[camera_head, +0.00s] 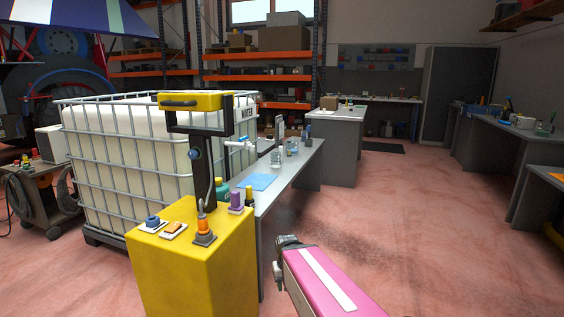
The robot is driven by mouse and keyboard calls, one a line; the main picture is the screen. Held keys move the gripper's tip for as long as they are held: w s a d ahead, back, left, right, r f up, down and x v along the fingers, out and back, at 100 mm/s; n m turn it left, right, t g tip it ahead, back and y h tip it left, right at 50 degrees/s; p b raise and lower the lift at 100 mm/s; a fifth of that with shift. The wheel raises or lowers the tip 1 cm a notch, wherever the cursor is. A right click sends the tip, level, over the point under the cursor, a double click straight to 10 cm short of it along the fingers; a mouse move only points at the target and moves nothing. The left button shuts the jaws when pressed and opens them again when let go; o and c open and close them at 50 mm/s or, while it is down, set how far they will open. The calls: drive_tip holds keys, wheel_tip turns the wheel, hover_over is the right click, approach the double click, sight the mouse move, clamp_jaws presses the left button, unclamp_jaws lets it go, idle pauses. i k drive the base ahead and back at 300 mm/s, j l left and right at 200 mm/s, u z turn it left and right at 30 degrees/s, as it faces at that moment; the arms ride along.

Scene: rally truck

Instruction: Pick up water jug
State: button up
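No object can be named with certainty as the water jug. Small clear vessels stand on the long grey bench (290,172), one nearer (276,158) and one farther (292,146). They are too small to tell whether either is a jug. My arm reaches in from the bottom, pink with a white stripe. Its dark end with my gripper (288,241) is low over the floor, to the right of the yellow cabinet and in front of the bench. It is apart from the vessels. Its fingers cannot be made out.
A yellow cabinet (205,278) with controls stands close on the left. Behind it is a caged white tank (115,150) with a tap (240,144). A blue sheet (257,182) and bottles (236,202) are near the bench's front. The floor (400,215) at centre right is clear.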

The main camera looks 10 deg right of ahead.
sight(276, 156)
drive_tip(key=i+l+u, duration=0.1)
drive_tip(key=l, duration=0.25)
drive_tip(key=i+l, duration=0.25)
drive_tip(key=i+l+u, duration=0.15)
drive_tip(key=l, duration=0.3)
drive_tip(key=i+l+u, duration=0.1)
drive_tip(key=l, duration=0.25)
drive_tip(key=i+l, duration=0.2)
drive_tip(key=l, duration=0.15)
drive_tip(key=u, duration=0.05)
